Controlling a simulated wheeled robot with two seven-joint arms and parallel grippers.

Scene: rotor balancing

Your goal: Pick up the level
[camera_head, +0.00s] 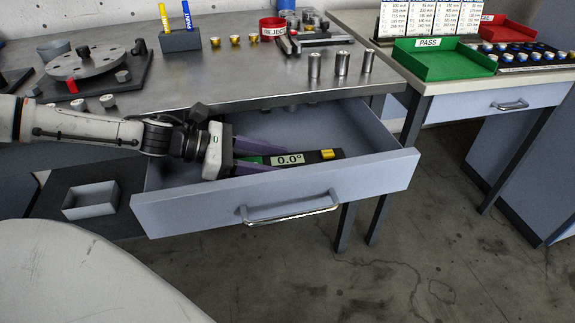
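The level is a dark bar with a green end, a display reading 0.0° (289,160) and a yellow patch near its right end. It lies inside the open drawer (290,195) under the metal workbench. My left gripper (277,160) reaches into the drawer from the left. Its two purple fingers are apart, one on the far side and one on the near side of the level's left part. The gripper hides the level's left end. I cannot make out contact between the fingers and the level. My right gripper is not in view.
The bench top (230,75) is above the drawer, with a rotor disc (82,62) on a dark base, a marker holder (180,41), several brass pieces and three steel cylinders (341,63). A green PASS tray (440,62) stands on the right table. The drawer's right part is clear.

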